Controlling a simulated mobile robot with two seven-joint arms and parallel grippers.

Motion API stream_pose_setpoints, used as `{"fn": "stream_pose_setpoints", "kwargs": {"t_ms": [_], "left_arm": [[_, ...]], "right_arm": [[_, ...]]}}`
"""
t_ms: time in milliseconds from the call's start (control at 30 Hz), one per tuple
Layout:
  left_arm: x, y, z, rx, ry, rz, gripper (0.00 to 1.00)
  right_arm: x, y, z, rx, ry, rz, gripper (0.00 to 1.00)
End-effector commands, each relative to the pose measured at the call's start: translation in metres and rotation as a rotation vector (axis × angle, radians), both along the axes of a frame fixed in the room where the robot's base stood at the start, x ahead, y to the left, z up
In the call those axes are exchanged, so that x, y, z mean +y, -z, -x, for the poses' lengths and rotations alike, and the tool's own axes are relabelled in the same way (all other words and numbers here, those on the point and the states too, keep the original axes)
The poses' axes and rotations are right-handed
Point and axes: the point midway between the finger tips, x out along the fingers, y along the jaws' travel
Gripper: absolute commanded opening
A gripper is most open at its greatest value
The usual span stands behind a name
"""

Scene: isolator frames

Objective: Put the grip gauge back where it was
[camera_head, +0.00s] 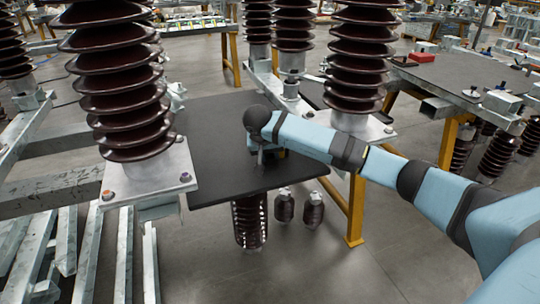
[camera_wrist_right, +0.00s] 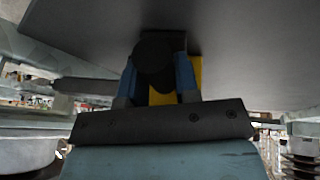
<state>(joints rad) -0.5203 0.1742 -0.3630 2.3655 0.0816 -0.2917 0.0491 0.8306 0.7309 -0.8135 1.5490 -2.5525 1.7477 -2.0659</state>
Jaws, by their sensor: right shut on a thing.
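My right gripper (camera_head: 261,158) is low over the dark tabletop (camera_head: 215,130) in the head view, its arm reaching in from the right. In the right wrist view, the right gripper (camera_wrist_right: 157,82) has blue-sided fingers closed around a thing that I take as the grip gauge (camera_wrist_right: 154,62). It shows a dark rounded part, with yellow (camera_wrist_right: 196,72) beside and behind it. A small yellow bit also shows by the gripper in the head view. The gripper hides most of the gauge, and I cannot tell whether it touches the tabletop. My left gripper is out of view.
Tall brown ribbed insulators stand on metal plates left (camera_head: 120,85) and right (camera_head: 362,60) of the tabletop. Yellow legs (camera_head: 356,205) stand below its right side. Another bench (camera_head: 455,75) with a red box (camera_head: 421,57) is at the right. The tabletop's left part is bare.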

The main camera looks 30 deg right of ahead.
Motion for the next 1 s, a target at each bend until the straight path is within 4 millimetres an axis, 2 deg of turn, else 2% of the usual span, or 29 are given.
{"fn": "stream_pose_setpoints", "kwargs": {"t_ms": [267,300,400,733,867,1000], "left_arm": [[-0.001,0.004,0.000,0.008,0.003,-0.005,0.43],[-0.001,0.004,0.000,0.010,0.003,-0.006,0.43],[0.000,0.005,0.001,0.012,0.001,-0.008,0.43],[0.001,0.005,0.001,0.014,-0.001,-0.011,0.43],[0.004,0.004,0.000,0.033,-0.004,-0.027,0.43],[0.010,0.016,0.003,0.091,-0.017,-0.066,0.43]], "right_arm": [[0.000,0.001,0.000,-0.002,0.000,0.001,0.00],[0.000,0.001,0.000,-0.001,0.000,0.001,0.36],[0.000,0.001,0.000,-0.001,0.000,0.001,0.55],[0.001,-0.004,0.000,-0.001,-0.001,0.000,0.55],[0.007,-0.022,0.003,-0.003,-0.002,0.000,0.55],[0.018,-0.050,0.009,-0.004,-0.002,0.001,0.55]]}}
